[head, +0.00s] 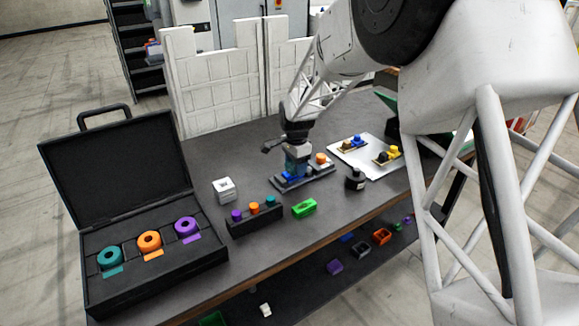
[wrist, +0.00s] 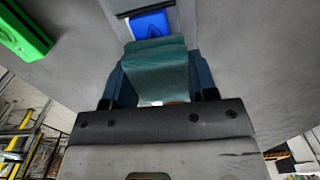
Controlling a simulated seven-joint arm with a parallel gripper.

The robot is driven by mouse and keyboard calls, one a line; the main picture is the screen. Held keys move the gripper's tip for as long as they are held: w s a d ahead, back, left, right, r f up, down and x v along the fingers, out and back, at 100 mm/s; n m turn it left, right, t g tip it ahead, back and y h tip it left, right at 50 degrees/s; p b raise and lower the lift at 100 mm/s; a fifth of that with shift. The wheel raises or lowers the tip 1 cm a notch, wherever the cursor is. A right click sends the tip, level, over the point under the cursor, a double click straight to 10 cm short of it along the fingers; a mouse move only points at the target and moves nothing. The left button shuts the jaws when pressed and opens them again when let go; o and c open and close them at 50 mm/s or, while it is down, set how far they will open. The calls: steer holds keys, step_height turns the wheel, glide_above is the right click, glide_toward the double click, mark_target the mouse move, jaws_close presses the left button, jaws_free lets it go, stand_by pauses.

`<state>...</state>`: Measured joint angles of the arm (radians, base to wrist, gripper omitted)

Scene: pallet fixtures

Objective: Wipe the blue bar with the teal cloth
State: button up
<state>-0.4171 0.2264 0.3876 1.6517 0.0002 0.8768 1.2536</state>
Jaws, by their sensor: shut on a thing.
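My gripper (head: 297,168) points down over a dark pallet fixture (head: 318,180) in the middle of the table. In the wrist view its two fingers are shut on the teal cloth (wrist: 155,72), which hangs out past the fingertips. The blue bar (wrist: 151,24) shows just beyond the cloth's edge, set in a dark fixture; the cloth or the gripper hides part of it. In the head view a bit of blue (head: 289,178) shows at the foot of the gripper. I cannot tell whether the cloth touches the bar.
An orange-topped part (head: 321,158) stands on the same fixture, right of my gripper. An open black case (head: 150,275) lies left.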

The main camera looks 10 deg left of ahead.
mark_target(284, 177)
steer(key=shift+w+d, duration=0.25)
steer(key=shift+d, duration=0.05)
steer(key=shift+w+d+r, duration=0.1)
steer(key=shift+w+d, duration=0.1)
steer(key=shift+w+d+f, duration=0.2)
steer(key=shift+w+d+r, duration=0.2)
steer(key=shift+w, duration=0.05)
steer(key=shift+s+a+f, duration=0.15)
steer(key=shift+s+a, duration=0.1)
steer(key=shift+s, duration=0.05)
steer(key=shift+s+a, duration=2.25)
step_height(284, 177, up, 8)
steer(key=shift+f, duration=0.15)
